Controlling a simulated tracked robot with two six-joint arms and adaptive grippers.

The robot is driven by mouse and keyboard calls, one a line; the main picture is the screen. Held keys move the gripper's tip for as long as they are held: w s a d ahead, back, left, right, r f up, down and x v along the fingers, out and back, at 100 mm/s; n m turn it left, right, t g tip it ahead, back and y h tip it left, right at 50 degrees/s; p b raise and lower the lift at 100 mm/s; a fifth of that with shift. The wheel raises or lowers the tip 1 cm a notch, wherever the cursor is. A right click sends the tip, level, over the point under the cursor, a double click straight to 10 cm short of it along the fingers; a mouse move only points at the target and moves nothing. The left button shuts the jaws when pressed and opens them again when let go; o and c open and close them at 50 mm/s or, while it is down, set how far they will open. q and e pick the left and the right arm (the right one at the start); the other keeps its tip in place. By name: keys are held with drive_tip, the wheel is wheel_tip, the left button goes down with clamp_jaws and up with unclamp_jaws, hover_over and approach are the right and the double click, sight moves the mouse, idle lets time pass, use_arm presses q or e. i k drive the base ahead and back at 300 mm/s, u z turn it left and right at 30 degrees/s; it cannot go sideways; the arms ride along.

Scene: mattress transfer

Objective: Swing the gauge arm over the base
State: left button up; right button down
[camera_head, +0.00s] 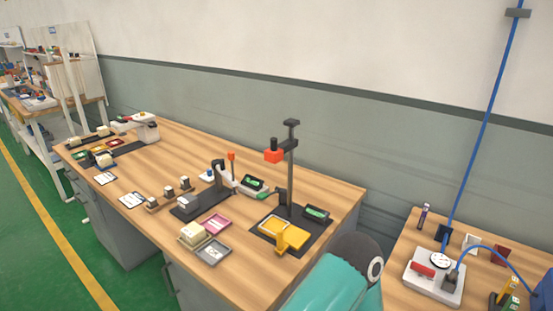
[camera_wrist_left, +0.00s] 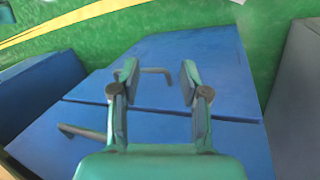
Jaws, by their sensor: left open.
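A dark upright post (camera_head: 290,175) stands on a black base plate (camera_head: 262,222) at the right of the long wooden bench in the head view. A yellow fixture (camera_head: 279,232) and a small green-lit display (camera_head: 316,213) sit on the plate. I cannot tell for sure which part is the gauge arm. My left gripper (camera_wrist_left: 157,76) is open and empty in the left wrist view, above blue drawer fronts, away from the post. My right gripper is not in view.
A lever-clamp station (camera_head: 203,200), pink tray (camera_head: 217,223) and grey tray (camera_head: 211,252) stand left of the post. Blue drawers with dark handles (camera_wrist_left: 157,70) fill the wrist view. A second bench with a white device (camera_head: 435,275) stands right. My teal arm link covers the bench's front right.

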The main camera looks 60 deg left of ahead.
sight(224, 168)
drive_tip(key=u, duration=0.7)
drive_tip(key=i, duration=0.1)
drive_tip(key=z, duration=1.45)
drive_tip(key=k, duration=2.8)
drive_tip(key=u, duration=1.05)
drive_tip(key=i, duration=1)
